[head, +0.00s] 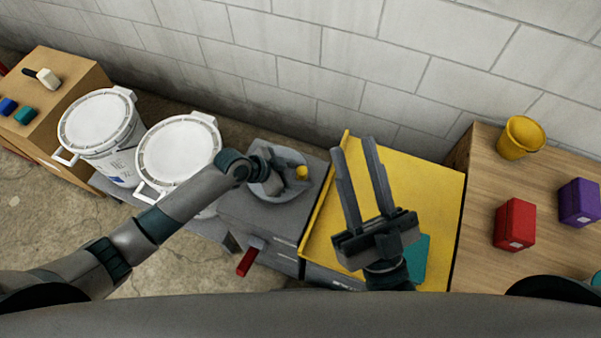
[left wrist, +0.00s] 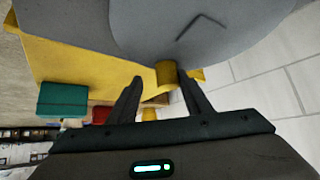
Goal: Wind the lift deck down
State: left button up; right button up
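The lift deck (head: 430,190) is a yellow platform right of centre in the head view, with a raised left edge. To its left, a grey housing (head: 240,208) carries a round grey crank wheel (head: 290,156) with a yellow knob (head: 302,172). My left gripper (head: 295,178) is at the wheel by the knob. In the left wrist view the knob (left wrist: 166,73) sits between the tips of the open left gripper (left wrist: 160,75), close to the right finger, with a gap on the left. My right gripper (head: 354,146) is open and empty above the deck.
A teal item (head: 417,262) is on the deck. The wooden surface at right holds a yellow cup (head: 520,137), a red box (head: 515,224) and a purple box (head: 580,202). Two white buckets (head: 178,152) stand left of the housing. A red handle (head: 248,262) sticks out below it.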

pick_arm(q)
jog(key=shift+s+d+p+v, duration=0.1)
jog(key=shift+s+p+v, duration=0.1)
jog(key=shift+p+v, duration=1)
jog(key=shift+s+d+p+v, duration=0.15)
jog(key=shift+p+v, duration=0.65)
jog(key=shift+v, duration=0.75)
jog(key=shift+s+d+p+v, duration=0.1)
jog(key=shift+s+p+v, duration=0.1)
jog(key=shift+p+v, duration=1)
jog(key=s+p+v, duration=0.1)
jog(key=p+v, duration=0.5)
jog(key=v, duration=0.5)
jog(key=shift+s+r, duration=0.3)
jog(key=shift+s, duration=0.15)
jog(key=shift+d, duration=0.15)
